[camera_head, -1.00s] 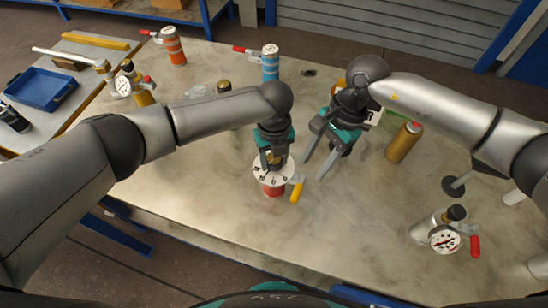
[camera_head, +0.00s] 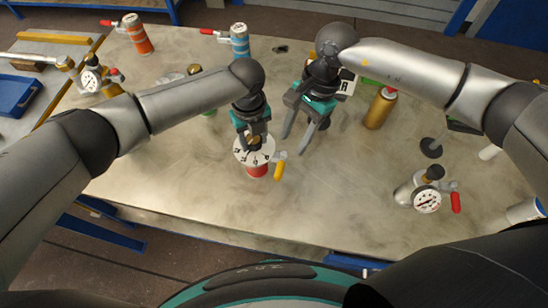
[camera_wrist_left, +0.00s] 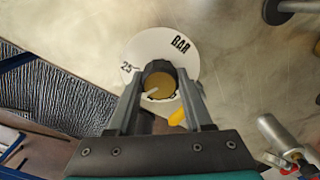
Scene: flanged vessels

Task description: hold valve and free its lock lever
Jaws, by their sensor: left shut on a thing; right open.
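The valve stands on the table with a white dial (camera_head: 243,155), a red body (camera_head: 257,171) and a yellow lock lever (camera_head: 280,168) pointing out to its right. My left gripper (camera_head: 253,138) comes down from above and is shut on the valve's brass knob. In the left wrist view the fingers (camera_wrist_left: 158,72) close around the brass knob (camera_wrist_left: 160,86) over the dial (camera_wrist_left: 150,45), and part of the yellow lever (camera_wrist_left: 177,117) shows beside the right finger. My right gripper (camera_head: 292,143) is open and empty, above and to the right of the lever, not touching it.
A gold cylinder (camera_head: 379,110) stands right of my right gripper. A gauge vessel with a red lever (camera_head: 427,200) is at the right. Orange (camera_head: 138,35) and blue (camera_head: 240,40) canisters stand at the back. The table front (camera_head: 200,190) is clear.

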